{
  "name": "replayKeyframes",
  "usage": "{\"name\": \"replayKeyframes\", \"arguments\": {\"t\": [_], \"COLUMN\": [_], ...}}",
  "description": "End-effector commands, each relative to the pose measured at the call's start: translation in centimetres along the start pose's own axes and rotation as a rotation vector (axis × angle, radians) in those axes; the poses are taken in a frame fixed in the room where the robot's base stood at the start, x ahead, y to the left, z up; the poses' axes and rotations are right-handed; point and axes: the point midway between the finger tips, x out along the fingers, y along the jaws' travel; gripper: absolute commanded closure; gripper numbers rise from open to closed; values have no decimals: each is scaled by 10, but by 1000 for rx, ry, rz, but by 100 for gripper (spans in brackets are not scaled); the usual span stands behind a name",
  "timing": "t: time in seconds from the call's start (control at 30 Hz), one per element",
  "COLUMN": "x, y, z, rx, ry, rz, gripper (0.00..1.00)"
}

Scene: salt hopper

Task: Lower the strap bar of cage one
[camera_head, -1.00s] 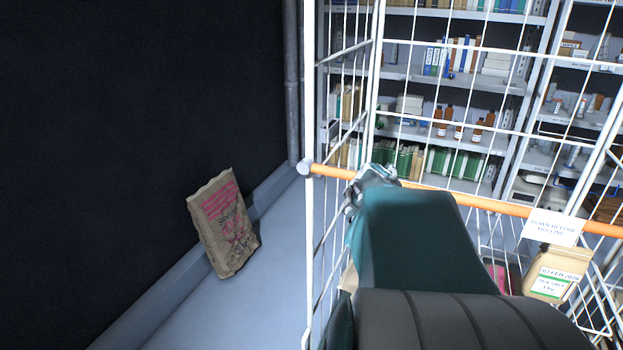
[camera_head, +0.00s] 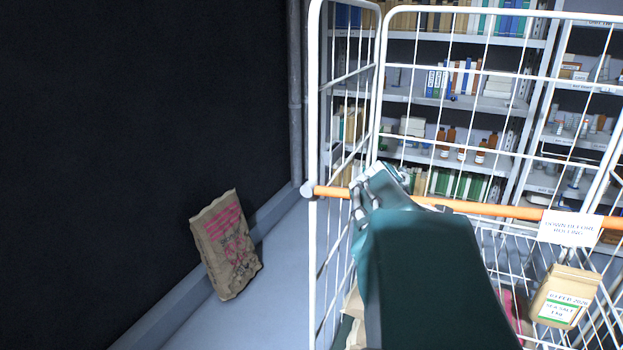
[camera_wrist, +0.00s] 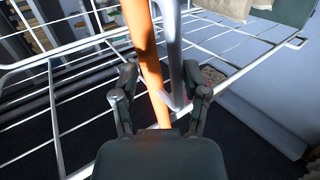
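The orange strap bar (camera_head: 480,207) runs across the front of the white wire cage (camera_head: 313,120), from a round grey end at the left post to the right edge of the head view. A white card hangs on it (camera_head: 570,228). My gripper (camera_head: 372,190) is at the bar near its left end. In the wrist view the bar (camera_wrist: 143,50) passes between the two spread fingers of my gripper (camera_wrist: 160,80), nearer the left finger, with a pale post beside it. The fingers are apart and do not look closed on it. My forearm hides part of the cage.
A paper sack (camera_head: 226,245) leans by the dark wall at left. A sea salt bag (camera_head: 565,295) is at the right, below the card. Shelves (camera_head: 460,100) with books and bottles stand behind the cage.

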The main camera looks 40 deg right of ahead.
Motion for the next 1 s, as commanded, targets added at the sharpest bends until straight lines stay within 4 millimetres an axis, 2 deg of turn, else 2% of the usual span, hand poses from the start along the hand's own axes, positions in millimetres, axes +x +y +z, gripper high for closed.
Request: {"name": "replayKeyframes", "arguments": {"t": [0.03, 0.1, 0.3, 0.7, 1.0], "x": [-7, -15, -29, -32, -49], "y": [12, 23, 42, 45, 44], "z": [0, 1, 2, 2, -3], "rx": [3, 4, 1, -1, 0], "ry": [2, 2, 0, 1, 3], "rz": [9, 9, 6, 5, 5], "gripper": [49, 49, 49, 49, 49]}}
